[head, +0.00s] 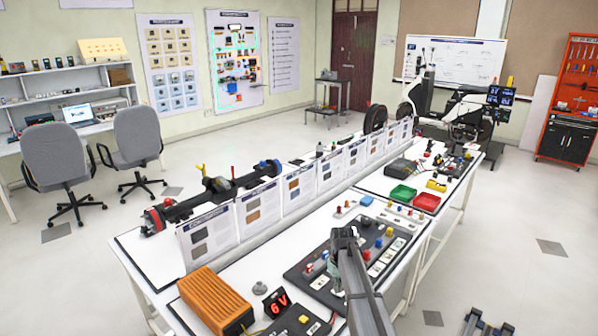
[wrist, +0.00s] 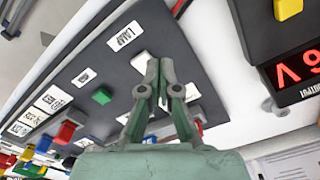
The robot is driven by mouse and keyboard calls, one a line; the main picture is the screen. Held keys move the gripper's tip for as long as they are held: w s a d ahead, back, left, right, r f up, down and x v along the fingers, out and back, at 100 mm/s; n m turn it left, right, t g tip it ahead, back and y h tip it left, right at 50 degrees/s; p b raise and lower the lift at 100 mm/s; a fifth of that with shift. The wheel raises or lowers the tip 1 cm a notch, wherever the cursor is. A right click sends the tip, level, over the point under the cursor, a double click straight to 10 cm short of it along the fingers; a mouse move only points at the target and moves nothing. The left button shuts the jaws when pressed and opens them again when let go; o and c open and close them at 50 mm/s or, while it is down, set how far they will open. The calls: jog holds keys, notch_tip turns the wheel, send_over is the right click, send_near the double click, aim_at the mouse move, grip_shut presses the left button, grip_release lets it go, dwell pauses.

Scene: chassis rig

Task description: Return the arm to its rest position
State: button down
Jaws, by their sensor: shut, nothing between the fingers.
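My gripper (wrist: 157,72) is shut and empty, its two grey-green fingers meeting at the tips in the wrist view. I cannot tell the exact gap between the fingertips and the board. In the head view my arm (head: 362,285) reaches in from the bottom, over the near end of the white bench, and hides part of the board (head: 310,283). The fingertips are too small to make out there.
An orange ribbed box (head: 215,302), a red 6V display (head: 277,302) and a grey knob-like piece (head: 260,287) stand left of the arm. Upright cards (head: 300,185) line the bench. Green (head: 403,194) and red (head: 426,202) trays lie farther back.

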jog(key=s+f+m, duration=0.1)
jog(key=s+f, duration=0.2)
jog(key=s, duration=0.7)
jog(key=s+f+m, duration=0.1)
jog(key=s+f, duration=0.2)
jog(key=s, duration=0.7)
jog(key=s+f+m, duration=0.1)
jog(key=s+f, duration=0.3)
jog(key=s, duration=0.5)
jog(key=s+f+g+b, duration=0.1)
jog(key=s+f+g, duration=0.1)
jog(key=s+f, duration=0.4)
jog(key=s+f+g+b, duration=0.1)
jog(key=s+f+g, duration=0.1)
jog(key=s+f, duration=0.5)
jog(key=s+f+g, duration=0.2)
jog(key=s+f, duration=0.5)
jog(key=s, duration=0.8)
jog(key=shift+s+g+b, duration=0.35)
jog(key=shift+g+b, duration=0.05)
jog(key=shift+f, duration=0.15)
